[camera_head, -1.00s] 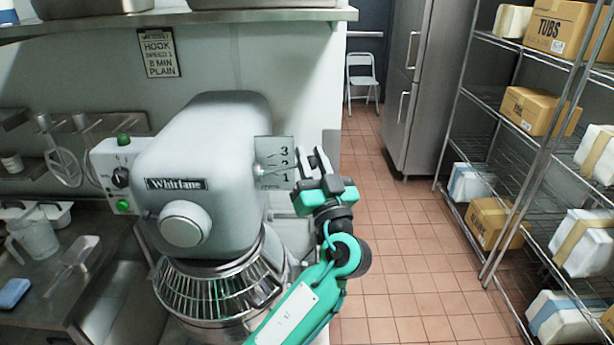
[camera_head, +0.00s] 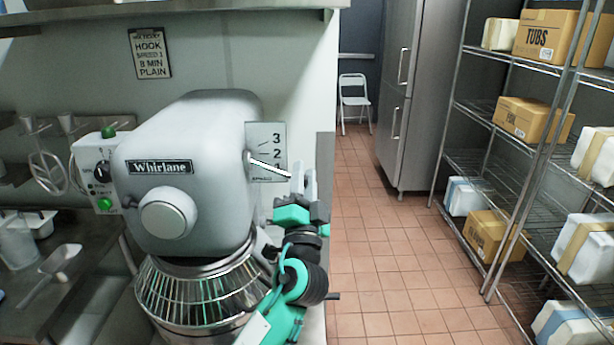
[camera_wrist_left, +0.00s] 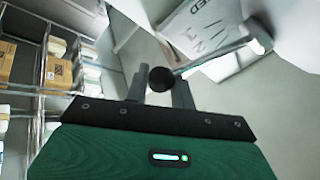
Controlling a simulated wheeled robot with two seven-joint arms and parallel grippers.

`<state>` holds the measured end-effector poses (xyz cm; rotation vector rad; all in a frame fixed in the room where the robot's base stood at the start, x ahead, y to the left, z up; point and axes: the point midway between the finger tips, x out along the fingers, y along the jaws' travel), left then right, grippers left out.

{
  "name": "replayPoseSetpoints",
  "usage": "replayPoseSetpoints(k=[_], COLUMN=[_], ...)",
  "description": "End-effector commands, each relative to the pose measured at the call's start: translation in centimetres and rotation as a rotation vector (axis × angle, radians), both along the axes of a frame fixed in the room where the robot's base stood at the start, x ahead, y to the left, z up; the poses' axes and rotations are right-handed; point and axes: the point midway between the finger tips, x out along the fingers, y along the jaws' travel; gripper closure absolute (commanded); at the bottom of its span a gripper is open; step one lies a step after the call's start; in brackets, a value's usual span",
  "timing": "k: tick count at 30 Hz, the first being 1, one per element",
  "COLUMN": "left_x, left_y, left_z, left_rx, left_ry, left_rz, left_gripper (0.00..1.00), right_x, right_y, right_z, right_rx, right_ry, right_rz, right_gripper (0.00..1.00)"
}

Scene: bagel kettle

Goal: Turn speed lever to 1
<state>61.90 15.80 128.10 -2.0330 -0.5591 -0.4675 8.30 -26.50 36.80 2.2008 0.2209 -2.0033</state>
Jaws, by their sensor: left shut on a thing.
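The speed lever (camera_head: 268,167) is a thin metal rod on the right side of the grey Whirlane mixer (camera_head: 190,130). It slopes down to the right across the speed plate (camera_head: 265,138), which reads 3, 2 and a lowest mark that the rod largely covers. My left gripper (camera_head: 304,183) is at the lever's outer end, right of the plate. In the left wrist view, the lever's black ball knob (camera_wrist_left: 160,80) sits between the fingers, which are shut on it. The rod (camera_wrist_left: 215,57) runs from it to the upper right. My right gripper is not in view.
A steel bowl guard (camera_head: 205,290) is below the mixer head. A switch box (camera_head: 98,172) is on its left side. A wire shelf with boxes (camera_head: 530,120) stands at the right. The tiled floor (camera_head: 385,270) between is clear.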

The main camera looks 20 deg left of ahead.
Motion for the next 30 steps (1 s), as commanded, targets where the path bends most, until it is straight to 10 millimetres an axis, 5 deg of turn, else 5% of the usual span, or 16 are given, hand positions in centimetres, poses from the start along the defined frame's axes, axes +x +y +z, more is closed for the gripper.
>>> replayPoseSetpoints(k=[17,18,21,30], left_x=[-0.03,-0.04,-0.03,-0.12], left_y=[0.38,0.38,0.35,0.21], left_z=[-0.13,-0.12,-0.14,-0.32], left_rx=[0.035,0.034,0.034,0.035], left_ry=[0.007,0.007,0.007,0.008], left_rz=[0.005,0.005,0.005,0.001], left_gripper=[1.0,0.74,0.54,0.54], right_x=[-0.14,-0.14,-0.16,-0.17], right_y=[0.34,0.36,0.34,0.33], right_z=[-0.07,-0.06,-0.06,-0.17], right_rx=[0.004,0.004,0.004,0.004], right_ry=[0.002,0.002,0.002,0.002], right_rz=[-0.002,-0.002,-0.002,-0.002], right_gripper=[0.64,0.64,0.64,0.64])
